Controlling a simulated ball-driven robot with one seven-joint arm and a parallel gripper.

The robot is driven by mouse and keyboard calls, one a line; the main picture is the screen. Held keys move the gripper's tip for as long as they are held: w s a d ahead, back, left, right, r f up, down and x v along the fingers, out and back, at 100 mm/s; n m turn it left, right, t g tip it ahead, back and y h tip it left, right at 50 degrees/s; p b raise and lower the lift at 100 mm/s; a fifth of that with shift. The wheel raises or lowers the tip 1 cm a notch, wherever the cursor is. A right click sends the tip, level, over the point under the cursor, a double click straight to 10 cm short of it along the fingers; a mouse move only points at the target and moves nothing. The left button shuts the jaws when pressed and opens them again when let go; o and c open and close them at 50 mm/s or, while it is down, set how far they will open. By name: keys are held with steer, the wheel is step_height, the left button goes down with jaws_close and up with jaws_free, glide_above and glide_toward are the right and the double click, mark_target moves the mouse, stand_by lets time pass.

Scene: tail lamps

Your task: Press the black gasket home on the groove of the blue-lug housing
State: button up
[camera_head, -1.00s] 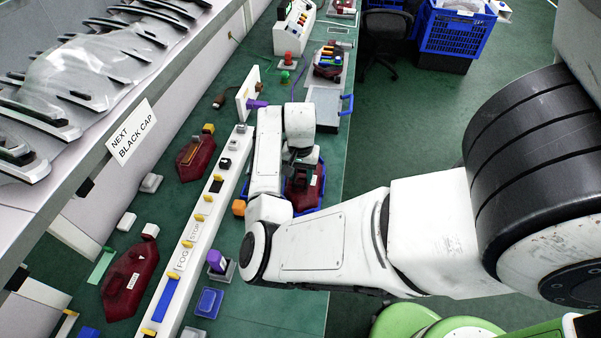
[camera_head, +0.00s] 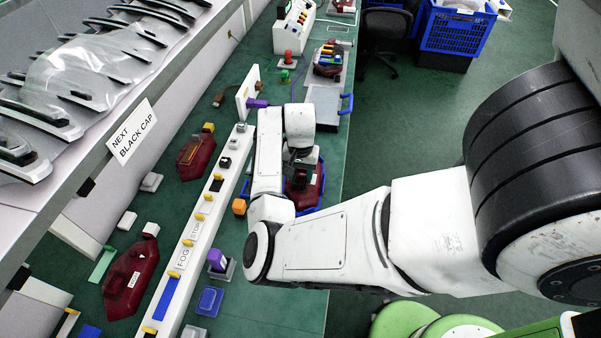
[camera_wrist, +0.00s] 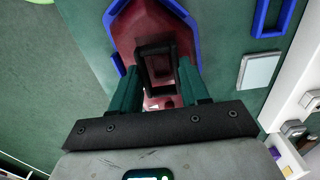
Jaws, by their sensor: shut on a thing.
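A dark red housing (camera_head: 304,193) sits in a blue-edged cradle (camera_head: 318,207) on the green bench, partly hidden by my arm. In the wrist view the housing (camera_wrist: 130,28) lies below my gripper inside the blue cradle rim (camera_wrist: 112,17). The black gasket (camera_wrist: 157,50) is a rectangular ring between my two dark green fingers. My gripper (camera_wrist: 160,88) is shut on it and over the housing. I cannot tell whether the gasket touches the groove, which it hides. No blue lug can be made out on this housing.
Other red housings, one with a yellow lug (camera_head: 208,127) and one with a white lug (camera_head: 151,230), lie to the left. A long white rail (camera_head: 196,232) runs beside them. An orange block (camera_head: 239,207) and a purple-topped piece (camera_head: 217,260) stand near the cradle.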

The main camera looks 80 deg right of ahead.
steer(key=shift+f+b, duration=0.55)
steer(key=shift+f, duration=0.45)
steer(key=o, duration=1)
steer(key=shift+o, duration=0.2)
steer(key=shift+r, duration=0.2)
step_height(320, 180, up, 10)
steer(key=shift+r+b, duration=0.25)
steer(key=shift+b, duration=0.1)
